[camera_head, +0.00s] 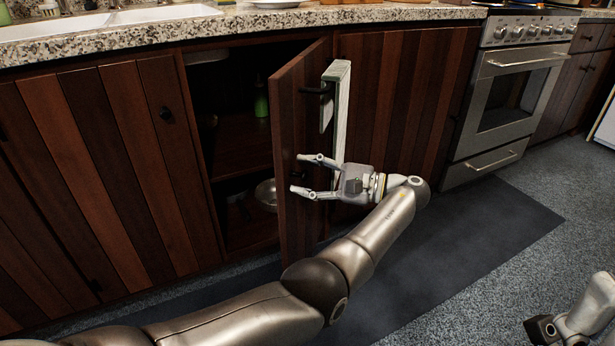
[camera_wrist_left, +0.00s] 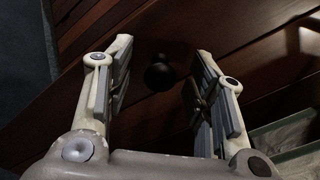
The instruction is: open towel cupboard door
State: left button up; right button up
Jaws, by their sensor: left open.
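The towel cupboard door (camera_head: 292,90), of striped dark wood, stands swung out from the cabinet under the counter. A pale towel (camera_head: 341,85) hangs on a bar on its right-hand face. My left gripper (camera_head: 304,175) is open at the door's lower half, with one finger above the other. In the left wrist view, a round black knob (camera_wrist_left: 160,75) shows between the two open fingers (camera_wrist_left: 158,85); the fingers are apart from it. Part of my right arm shows at the lower right, but its fingers are out of view.
The open cupboard (camera_head: 240,140) is dark inside and holds a green bottle (camera_head: 261,99) and a shiny round pan (camera_head: 267,193). A steel oven (camera_head: 512,95) stands to the right. A granite counter (camera_head: 330,16) runs above. A dark mat (camera_head: 470,235) covers clear floor.

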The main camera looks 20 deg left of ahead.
aim_at(290, 133)
pick_arm(q)
jog(key=shift+o, duration=1)
jog(key=r, duration=0.8)
jog(key=shift+w+r, duration=0.15)
jog(key=shift+w, duration=0.05)
jog(key=shift+s+d+r, duration=0.1)
jog(key=shift+s+r, duration=0.15)
jog(key=shift+r, duration=0.7)
jog(key=shift+c, duration=1)
jog(key=shift+w, duration=0.1)
jog(key=shift+c, duration=0.2)
